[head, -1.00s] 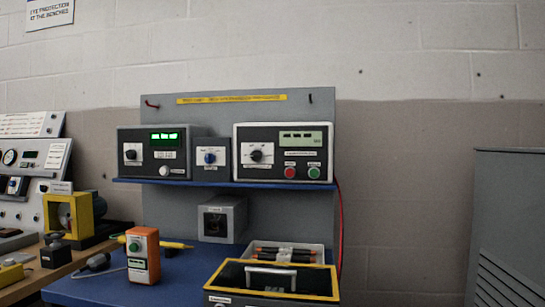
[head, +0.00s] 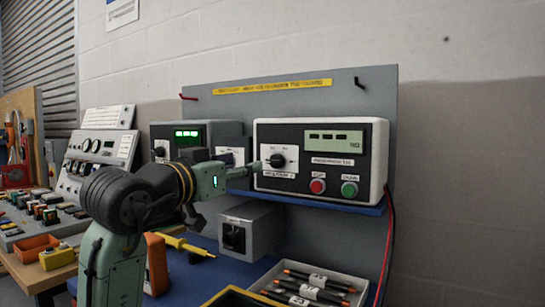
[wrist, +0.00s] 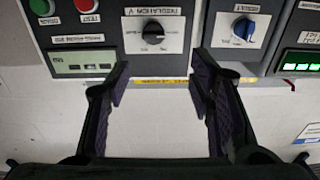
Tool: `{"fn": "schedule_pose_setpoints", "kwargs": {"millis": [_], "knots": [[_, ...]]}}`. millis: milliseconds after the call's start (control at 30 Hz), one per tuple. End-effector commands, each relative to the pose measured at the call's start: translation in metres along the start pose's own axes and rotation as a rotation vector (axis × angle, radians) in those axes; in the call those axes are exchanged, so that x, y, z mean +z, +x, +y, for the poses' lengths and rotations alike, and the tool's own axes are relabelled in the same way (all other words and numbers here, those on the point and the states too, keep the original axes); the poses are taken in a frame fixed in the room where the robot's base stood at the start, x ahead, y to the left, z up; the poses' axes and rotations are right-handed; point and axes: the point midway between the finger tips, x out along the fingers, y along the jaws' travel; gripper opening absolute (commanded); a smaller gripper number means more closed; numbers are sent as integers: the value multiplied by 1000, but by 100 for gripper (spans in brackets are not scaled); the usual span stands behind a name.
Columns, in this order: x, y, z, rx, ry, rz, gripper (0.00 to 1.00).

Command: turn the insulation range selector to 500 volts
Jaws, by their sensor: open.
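The insulation range selector (head: 277,160) is a black knob on a white dial plate, on the front left of the white-cased tester (head: 374,160). In the wrist view, which is upside down, the selector (wrist: 153,33) sits at top centre with its label plate. Its exact setting is too small to read. My gripper (head: 250,168) is in front of the tester's left side, its fingertips close to the knob. In the wrist view my gripper (wrist: 158,82) is open and empty, its two fingers spread below the knob in the picture, not around it.
The tester carries a display (head: 335,141), a red button (head: 318,187) and a green button (head: 349,190). To its left are a small box with a blue knob (wrist: 243,28) and another unit with a green display (head: 188,134). A tray of probes (head: 310,285) lies below the blue shelf.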

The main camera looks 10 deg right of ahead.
Motion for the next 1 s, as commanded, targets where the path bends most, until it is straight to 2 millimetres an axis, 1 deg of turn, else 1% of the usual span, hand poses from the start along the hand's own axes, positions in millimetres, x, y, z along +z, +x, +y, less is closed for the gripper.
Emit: {"fn": "schedule_pose_setpoints", "kwargs": {"millis": [33,167,267,500,600,700,800,1000], "knots": [[2,5,6,18,0,-24,49],[4,18,10,31,-4,-43,49],[5,35,11,31,-4,-42,49],[6,81,12,30,-3,-40,49],[6,95,11,28,-3,-40,49],[8,106,12,28,-4,-39,49],[8,112,12,28,-3,-38,49],[9,113,12,27,-2,-37,49]]}}
